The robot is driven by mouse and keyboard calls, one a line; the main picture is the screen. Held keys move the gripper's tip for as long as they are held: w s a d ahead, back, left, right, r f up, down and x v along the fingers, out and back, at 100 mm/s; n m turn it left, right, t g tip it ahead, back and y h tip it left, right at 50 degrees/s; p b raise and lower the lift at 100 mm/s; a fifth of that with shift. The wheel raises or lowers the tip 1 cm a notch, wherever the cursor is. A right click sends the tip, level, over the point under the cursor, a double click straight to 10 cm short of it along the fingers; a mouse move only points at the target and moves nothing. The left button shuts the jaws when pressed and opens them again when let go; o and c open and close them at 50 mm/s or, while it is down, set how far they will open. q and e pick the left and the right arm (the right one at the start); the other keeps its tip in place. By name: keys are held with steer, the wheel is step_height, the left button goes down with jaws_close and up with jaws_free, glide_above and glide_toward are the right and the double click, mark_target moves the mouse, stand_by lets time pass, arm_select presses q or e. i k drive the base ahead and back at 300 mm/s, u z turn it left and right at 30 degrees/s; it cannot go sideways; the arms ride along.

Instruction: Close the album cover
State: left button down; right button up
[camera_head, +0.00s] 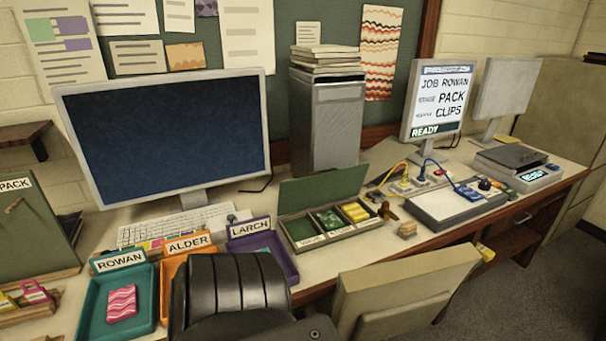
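I cannot make out for certain which thing is the album. A tray box (341,231) with green and yellow items in its compartments stands mid-desk, its green lid (322,188) raised at the back. At the left edge, a dark green panel (32,232) labelled PACK stands upright. A dark flat piece (516,155) lies on a grey device with a lit display at the right. Neither of my grippers can be made out in this view.
Teal ROWAN (91,314), orange ALDER (166,270) and purple LARCH (291,268) trays stand at the front left. A pink patterned piece (122,303) lies in the ROWAN tray. A large monitor (165,135) and keyboard (175,224) are behind. A cream panel (405,285) stands in front of the desk.

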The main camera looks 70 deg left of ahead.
mark_target(332, 184)
steer(key=u, duration=1.35)
